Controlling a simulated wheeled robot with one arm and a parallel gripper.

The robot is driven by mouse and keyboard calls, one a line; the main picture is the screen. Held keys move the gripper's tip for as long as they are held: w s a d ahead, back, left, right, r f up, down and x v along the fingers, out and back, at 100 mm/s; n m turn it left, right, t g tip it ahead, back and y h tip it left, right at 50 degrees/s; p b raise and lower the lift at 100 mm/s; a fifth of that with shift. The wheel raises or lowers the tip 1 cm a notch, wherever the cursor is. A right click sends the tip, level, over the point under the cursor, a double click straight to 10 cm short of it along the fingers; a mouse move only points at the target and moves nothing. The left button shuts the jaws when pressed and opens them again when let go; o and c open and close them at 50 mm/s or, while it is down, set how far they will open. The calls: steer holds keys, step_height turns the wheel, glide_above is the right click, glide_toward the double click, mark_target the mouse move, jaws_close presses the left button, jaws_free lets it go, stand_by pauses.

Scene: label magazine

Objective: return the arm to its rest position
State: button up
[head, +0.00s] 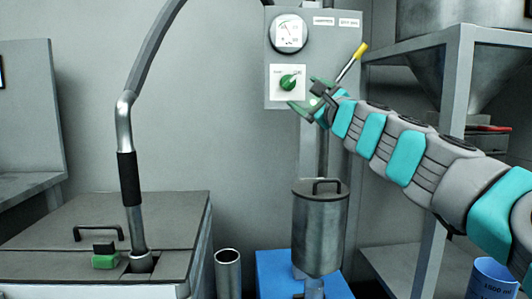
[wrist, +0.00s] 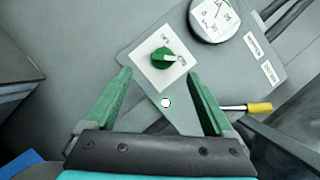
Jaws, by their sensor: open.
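My gripper (wrist: 160,88) is open and empty, its green fingers spread apart in the wrist view. In the head view my gripper (head: 305,95) is at the end of my raised grey and teal arm, in front of the lower part of a grey control panel (head: 335,50). In the wrist view the green knob (wrist: 163,58) on its white plate lies beyond the fingertips, between their lines. The knob (head: 288,82) also shows just above the fingers in the head view. I cannot tell how far the fingers are from the panel.
A yellow-tipped lever (head: 360,50) sticks out beside my gripper. A gauge (head: 289,33) tops the panel. Below are a lidded metal canister (head: 320,230) and a blue base (head: 275,275). A metal frame (head: 455,100) stands right, behind my arm. A bent pipe (head: 130,130) rises at left.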

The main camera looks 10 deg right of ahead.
steer(key=s+a+f+n+g+y, duration=0.3)
steer(key=s+a+f+n+g, duration=0.15)
steer(key=s+a+n, duration=0.35)
steer(key=s+a+f+n+g+y, duration=0.35)
steer(key=a+f+n, duration=0.2)
steer(key=a, duration=0.45)
steer(key=s+a+f+n+g+h, duration=0.25)
steer(key=s+f+n, duration=0.3)
steer(key=f, duration=0.35)
steer(key=s+d+f+n+g+h+p, duration=0.15)
steer(key=s+d+f+g+h, duration=0.3)
steer(key=s+f, duration=0.7)
steer(key=s+d+f+n+g+h, duration=0.3)
steer(key=s+d+f, duration=0.4)
steer(key=f, duration=0.7)
steer(key=s+d+f+g+h, duration=0.2)
steer(key=s+d+f+g, duration=0.2)
steer(key=s+d, duration=0.3)
steer(key=s+f, duration=0.1)
steer(key=s, duration=0.3)
steer(key=shift+d+m+h, duration=0.15)
steer(key=shift+m+h, duration=0.2)
